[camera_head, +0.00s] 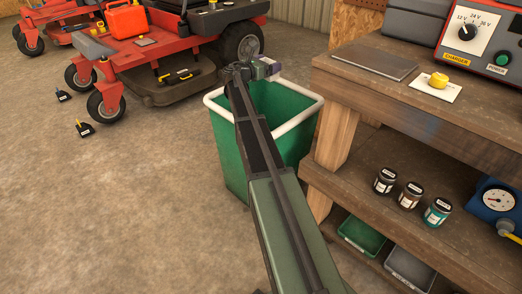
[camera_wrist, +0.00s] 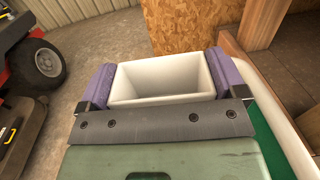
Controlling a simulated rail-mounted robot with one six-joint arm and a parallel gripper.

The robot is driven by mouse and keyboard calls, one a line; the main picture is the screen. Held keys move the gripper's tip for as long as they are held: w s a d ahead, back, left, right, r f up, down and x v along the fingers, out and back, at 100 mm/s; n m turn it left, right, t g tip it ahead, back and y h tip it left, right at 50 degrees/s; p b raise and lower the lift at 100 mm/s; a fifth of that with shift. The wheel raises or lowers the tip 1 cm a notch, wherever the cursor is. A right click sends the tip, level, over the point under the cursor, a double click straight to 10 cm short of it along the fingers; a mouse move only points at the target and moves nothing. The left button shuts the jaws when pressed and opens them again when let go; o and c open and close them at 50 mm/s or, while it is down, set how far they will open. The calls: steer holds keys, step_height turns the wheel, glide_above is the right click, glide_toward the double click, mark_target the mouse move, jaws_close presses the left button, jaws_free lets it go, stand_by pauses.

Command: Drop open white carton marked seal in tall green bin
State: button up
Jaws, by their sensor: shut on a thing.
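The open white carton (camera_wrist: 125,85) is between the purple fingers of my gripper (camera_wrist: 162,72) in the wrist view. They are shut on its two sides. Its open top faces the camera and its inside looks empty; no seal marking shows. In the head view my gripper (camera_head: 266,68) is above the far part of the tall green bin (camera_head: 228,150), and the carton is mostly hidden there. The bin has a thick white rim, and my arm crosses in front of it. In the wrist view the bin's rim (camera_wrist: 285,112) is right of the carton.
A wooden workbench (camera_head: 440,115) stands right of the bin, with a charger (camera_head: 483,35) on top and several jars on its shelf. Red mowers (camera_head: 150,50) stand at the left. Small black tags (camera_head: 84,129) lie on the otherwise open floor.

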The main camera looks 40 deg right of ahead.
step_height(320, 180, down, 6)
steer(key=b, duration=0.5)
steer(key=shift+b, duration=0.35)
steer(key=shift+r, duration=0.1)
steer(key=o, duration=0.6)
steer(key=a, duration=1)
steer(key=shift+s+a, duration=0.4)
